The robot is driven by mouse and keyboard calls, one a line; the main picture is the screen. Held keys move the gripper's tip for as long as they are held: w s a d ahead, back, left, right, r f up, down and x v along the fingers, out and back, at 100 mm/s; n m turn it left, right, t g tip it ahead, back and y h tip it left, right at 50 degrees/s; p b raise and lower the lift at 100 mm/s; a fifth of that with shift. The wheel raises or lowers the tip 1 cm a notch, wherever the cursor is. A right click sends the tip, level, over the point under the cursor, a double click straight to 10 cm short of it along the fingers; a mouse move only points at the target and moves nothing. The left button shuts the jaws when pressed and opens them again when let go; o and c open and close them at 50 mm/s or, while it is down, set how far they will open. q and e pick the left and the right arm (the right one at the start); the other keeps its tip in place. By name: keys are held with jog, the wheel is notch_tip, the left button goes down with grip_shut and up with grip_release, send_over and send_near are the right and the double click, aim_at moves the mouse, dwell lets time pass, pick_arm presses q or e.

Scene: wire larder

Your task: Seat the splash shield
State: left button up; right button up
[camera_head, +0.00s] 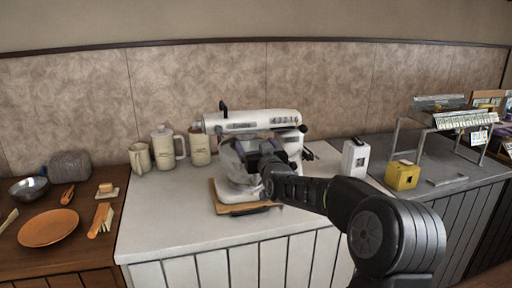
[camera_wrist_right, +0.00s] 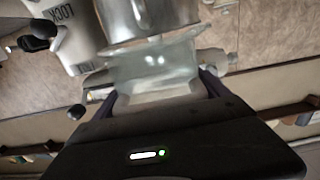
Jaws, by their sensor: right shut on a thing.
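The white stand mixer (camera_head: 255,121) stands on the middle counter, its head lying roughly level. Its bowl (camera_head: 231,163) is below the head and partly covered by my right arm; metal of the bowl also shows at the top of the right wrist view (camera_wrist_right: 150,18). My right gripper (camera_head: 268,162) is at the bowl's right side. In the right wrist view, this gripper (camera_wrist_right: 158,90) is shut on the clear splash shield (camera_wrist_right: 155,66), which is close to the bowl. Whether the shield touches the bowl, I cannot tell. My left gripper is out of view.
A white box (camera_head: 355,157) and a yellow box (camera_head: 402,176) are at right. The counter's left front is clear.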

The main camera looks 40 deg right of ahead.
aim_at(253, 142)
jog(key=shift+x, duration=0.9)
jog(key=shift+b, duration=0.5)
jog(key=shift+x, duration=1.2)
jog(key=o, duration=1.3)
